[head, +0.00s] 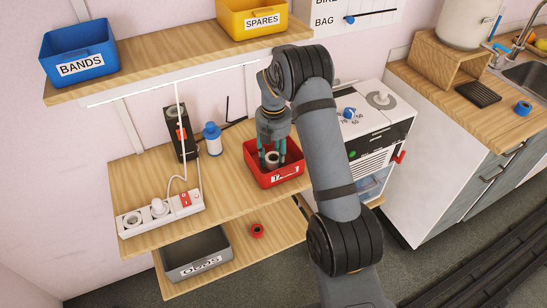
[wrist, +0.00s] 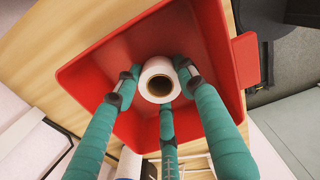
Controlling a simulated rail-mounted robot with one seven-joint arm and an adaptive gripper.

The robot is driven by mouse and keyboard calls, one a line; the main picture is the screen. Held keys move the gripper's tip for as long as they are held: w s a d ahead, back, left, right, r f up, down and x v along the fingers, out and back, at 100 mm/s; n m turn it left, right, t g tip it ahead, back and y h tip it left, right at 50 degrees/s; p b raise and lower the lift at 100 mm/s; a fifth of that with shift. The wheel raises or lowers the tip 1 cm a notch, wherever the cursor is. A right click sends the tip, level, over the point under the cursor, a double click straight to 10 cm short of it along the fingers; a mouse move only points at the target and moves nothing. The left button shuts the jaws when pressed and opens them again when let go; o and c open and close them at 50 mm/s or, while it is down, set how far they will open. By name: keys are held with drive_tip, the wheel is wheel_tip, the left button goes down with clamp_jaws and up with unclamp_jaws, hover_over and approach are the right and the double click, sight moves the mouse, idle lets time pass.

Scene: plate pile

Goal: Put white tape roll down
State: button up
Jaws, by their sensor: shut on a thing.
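The white tape roll (head: 271,158) is between the teal fingers of my gripper (head: 271,152), within the outline of the red bin (head: 279,180). In the wrist view, the roll (wrist: 158,65) shows end-on with a dark hollow core. The three fingers of my gripper (wrist: 159,86) close around its side from left, right and below. The red bin (wrist: 90,73) surrounds the roll in that view. I cannot tell whether the roll touches the bin floor.
The bin stands on a wooden shelf (head: 222,200) with a power strip (head: 160,212), a blue-capped bottle (head: 213,140) and a black device (head: 181,133). A red roll (head: 257,230) and a grey bin (head: 198,257) are below. An upper shelf (head: 160,55) holds the BANDS bin (head: 80,53).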

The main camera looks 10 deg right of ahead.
sight(274, 157)
drive_tip(key=shift+f, duration=0.1)
drive_tip(key=o, duration=0.7)
drive_tip(key=shift+f, duration=0.1)
drive_tip(key=shift+c, duration=0.2)
drive_tip(key=o, duration=0.5)
drive_tip(key=shift+c, duration=0.2)
wheel_tip(274, 157, up, 12)
drive_tip(key=shift+r+p, duration=0.25)
drive_tip(key=shift+p, duration=0.1)
